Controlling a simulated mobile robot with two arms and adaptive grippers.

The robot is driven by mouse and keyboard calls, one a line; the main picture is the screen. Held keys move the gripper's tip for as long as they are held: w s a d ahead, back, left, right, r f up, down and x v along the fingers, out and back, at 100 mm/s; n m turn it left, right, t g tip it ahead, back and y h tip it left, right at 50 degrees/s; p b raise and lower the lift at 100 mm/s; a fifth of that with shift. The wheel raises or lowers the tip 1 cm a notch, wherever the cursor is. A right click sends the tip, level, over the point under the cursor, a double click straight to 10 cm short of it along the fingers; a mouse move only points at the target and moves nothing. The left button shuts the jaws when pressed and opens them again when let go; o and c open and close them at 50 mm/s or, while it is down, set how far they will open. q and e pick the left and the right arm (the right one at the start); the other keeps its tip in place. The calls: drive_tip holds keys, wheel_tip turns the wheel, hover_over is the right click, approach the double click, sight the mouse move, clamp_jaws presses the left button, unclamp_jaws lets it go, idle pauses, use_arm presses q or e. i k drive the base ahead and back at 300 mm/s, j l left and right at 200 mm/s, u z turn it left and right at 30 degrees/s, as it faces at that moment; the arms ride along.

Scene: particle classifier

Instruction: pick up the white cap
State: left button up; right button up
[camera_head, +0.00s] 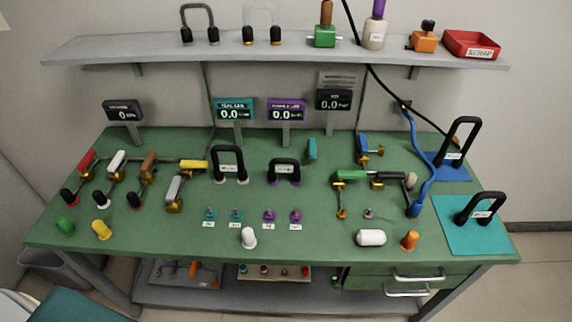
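A small white cap (249,237) stands upright near the front edge of the green bench top, left of the middle. A larger white capsule-shaped piece (371,238) lies on its side farther right, near the front edge. From this view I cannot tell for certain which of the two is the white cap. Neither of my grippers shows in the head view, and nothing touches either white piece.
Yellow (102,229), green (65,226) and orange (410,240) caps stand along the front of the bench (320,250). Small labelled fittings (238,214) sit behind the small white cap. A shelf (280,48) spans the wall.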

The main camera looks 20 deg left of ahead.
sight(248, 236)
drive_tip(key=j+u, duration=0.55)
drive_tip(key=k+l+u, duration=0.15)
drive_tip(key=u, duration=0.35)
